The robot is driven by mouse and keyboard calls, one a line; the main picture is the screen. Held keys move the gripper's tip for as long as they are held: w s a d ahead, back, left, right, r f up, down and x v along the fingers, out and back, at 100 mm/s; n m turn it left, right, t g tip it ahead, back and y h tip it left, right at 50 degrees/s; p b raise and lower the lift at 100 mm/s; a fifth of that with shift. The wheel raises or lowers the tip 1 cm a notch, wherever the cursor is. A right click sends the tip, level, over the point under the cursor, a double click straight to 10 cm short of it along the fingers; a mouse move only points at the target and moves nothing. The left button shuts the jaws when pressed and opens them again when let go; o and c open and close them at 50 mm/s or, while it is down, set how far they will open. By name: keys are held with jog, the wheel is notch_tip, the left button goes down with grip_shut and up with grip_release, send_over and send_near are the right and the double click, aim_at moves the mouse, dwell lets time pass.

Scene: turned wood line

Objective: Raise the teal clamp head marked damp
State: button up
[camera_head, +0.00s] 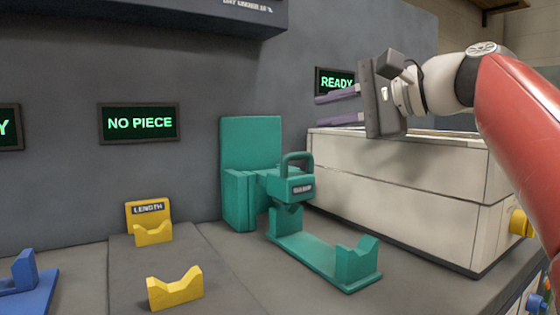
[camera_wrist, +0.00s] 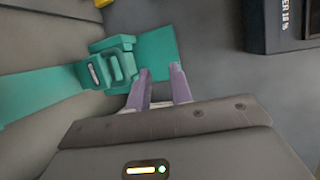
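The teal clamp head (camera_head: 292,186) has a dark label reading "DAMP" and an arched handle (camera_head: 297,158) on top. It sits low, in front of a teal upright back plate (camera_head: 251,150), above a teal base with a V-shaped rest (camera_head: 357,262). No piece shows in the base. My gripper (camera_head: 338,108) is up and to the right of the clamp head, with its purple fingers apart, empty and pointing left. In the wrist view the clamp head (camera_wrist: 115,62) lies beyond the fingertips (camera_wrist: 161,72), to their left, with a gap between.
A pale box (camera_head: 400,185) stands right of the teal station, under my gripper. Yellow V-rests (camera_head: 175,288) with a "LENGTH" sign (camera_head: 148,211) are to the left, and a blue fixture (camera_head: 28,275) is farther left. Wall screens read "NO PIECE" (camera_head: 139,123) and "READY" (camera_head: 335,82). A dark overhang (camera_head: 190,14) is above.

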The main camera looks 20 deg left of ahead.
jog(key=a, duration=0.1)
jog(key=b, duration=0.5)
send_near(300, 156)
jog(key=f+x, duration=0.1)
jog(key=x, duration=0.4)
jog(key=shift+g, duration=0.3)
jog(key=x, duration=0.4)
jog(key=r+x, duration=0.1)
jog(key=x, duration=0.1)
jog(key=shift+w+a, duration=0.1)
jog(key=shift+w, duration=0.05)
jog(key=shift+w+a+f, duration=0.1)
jog(key=shift+w+a, duration=0.1)
jog(key=shift+a, duration=0.45)
jog(key=shift+c, duration=0.3)
grip_shut()
